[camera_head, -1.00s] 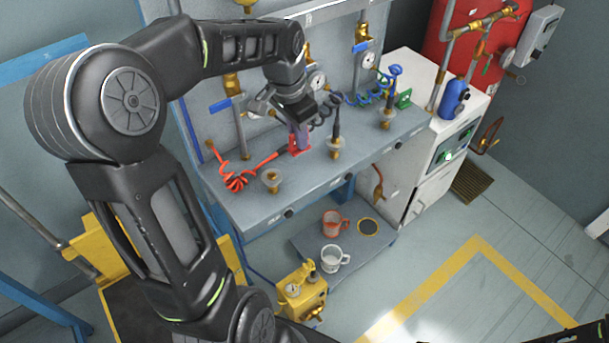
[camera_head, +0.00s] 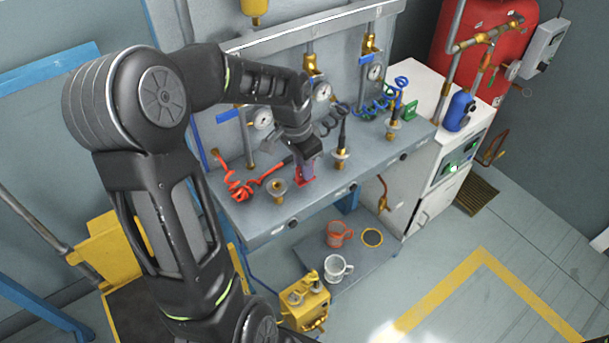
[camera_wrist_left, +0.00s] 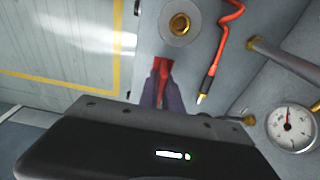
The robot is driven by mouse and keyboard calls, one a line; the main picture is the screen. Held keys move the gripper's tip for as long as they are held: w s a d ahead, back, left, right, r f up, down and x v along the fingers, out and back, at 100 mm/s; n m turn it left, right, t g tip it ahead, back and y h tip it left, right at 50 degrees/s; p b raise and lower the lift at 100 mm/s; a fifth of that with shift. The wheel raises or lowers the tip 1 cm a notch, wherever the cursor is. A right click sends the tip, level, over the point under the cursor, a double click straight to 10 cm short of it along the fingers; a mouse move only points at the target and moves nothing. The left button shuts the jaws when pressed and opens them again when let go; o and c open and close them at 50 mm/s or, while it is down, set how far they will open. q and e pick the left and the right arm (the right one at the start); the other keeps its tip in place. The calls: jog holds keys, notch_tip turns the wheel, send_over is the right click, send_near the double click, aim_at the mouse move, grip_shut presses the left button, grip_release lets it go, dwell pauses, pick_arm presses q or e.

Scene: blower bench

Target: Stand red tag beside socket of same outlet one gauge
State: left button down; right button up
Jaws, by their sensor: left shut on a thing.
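My left gripper (camera_head: 306,165) is shut on the red tag (camera_head: 305,181), low over the bench between the left and middle sockets. In the left wrist view, the red tag (camera_wrist_left: 162,66) shows between the fingertips of the gripper (camera_wrist_left: 163,85), near a socket (camera_wrist_left: 180,25). I cannot tell whether the tag touches the bench top. The left socket (camera_head: 277,190), middle socket (camera_head: 341,157) and right socket (camera_head: 393,131) stand in a row near the front edge. Gauges (camera_head: 263,118), (camera_head: 322,91) and (camera_head: 376,72) sit behind. My right gripper is not in view.
A red hose (camera_head: 240,188) lies coiled at the bench's left; its plug end (camera_wrist_left: 207,88) is close to my left gripper. A black hose (camera_head: 333,120), a blue hose (camera_head: 378,105) and a green tag (camera_head: 409,110) are farther right.

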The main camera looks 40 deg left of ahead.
aim_at(298, 167)
pick_arm(q)
jog(key=shift+f, duration=1.55)
jog(key=shift+f, duration=0.15)
jog(key=c, duration=1.5)
grip_release()
jog(key=shift+c, duration=0.2)
jog(key=shift+r, duration=0.6)
jog(key=r, duration=0.3)
jog(key=s+r, duration=0.1)
jog(key=r, duration=0.7)
jog(key=shift+s+a, duration=0.2)
jog(key=shift+s, duration=0.15)
